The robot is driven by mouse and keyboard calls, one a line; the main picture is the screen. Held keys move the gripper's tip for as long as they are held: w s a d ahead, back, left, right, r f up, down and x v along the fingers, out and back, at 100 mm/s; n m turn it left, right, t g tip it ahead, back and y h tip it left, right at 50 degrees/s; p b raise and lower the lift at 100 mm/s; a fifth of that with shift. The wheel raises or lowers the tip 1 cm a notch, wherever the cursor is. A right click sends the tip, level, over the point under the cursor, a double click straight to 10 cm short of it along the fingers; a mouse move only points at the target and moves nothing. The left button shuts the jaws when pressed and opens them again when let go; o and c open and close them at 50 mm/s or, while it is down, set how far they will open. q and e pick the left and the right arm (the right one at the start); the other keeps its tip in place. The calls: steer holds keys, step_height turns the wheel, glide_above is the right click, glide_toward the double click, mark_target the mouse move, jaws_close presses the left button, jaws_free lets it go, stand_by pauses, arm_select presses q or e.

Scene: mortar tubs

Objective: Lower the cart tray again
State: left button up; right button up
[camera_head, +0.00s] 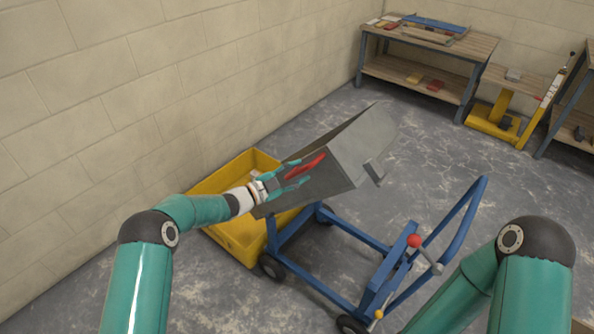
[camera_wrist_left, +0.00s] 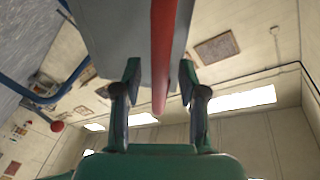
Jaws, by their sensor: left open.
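The grey cart tray (camera_head: 325,176) is tipped up on the blue cart frame (camera_head: 320,277), its lower end over the yellow tub (camera_head: 237,245). A red handle (camera_head: 308,166) runs along the tray's near side. My left gripper (camera_head: 291,177) is open at this handle. In the left wrist view, the red handle (camera_wrist_left: 163,60) runs between the two spread fingers of my left gripper (camera_wrist_left: 158,85), in front of the grey tray wall (camera_wrist_left: 115,35). I see a gap on each side of the handle. My right gripper is out of view; only my right arm's links show.
A lever with a red knob (camera_head: 414,240) stands on the cart near its blue push handle (camera_head: 467,225). A block wall (camera_head: 120,100) is close on the left. Benches (camera_head: 430,60) and a yellow stand (camera_head: 500,122) are at the back. The floor right of the tray is clear.

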arm_select(q)
steer(key=shift+w+d, duration=0.2)
steer(key=shift+d, duration=0.05)
jaws_close()
stand_by(0.3)
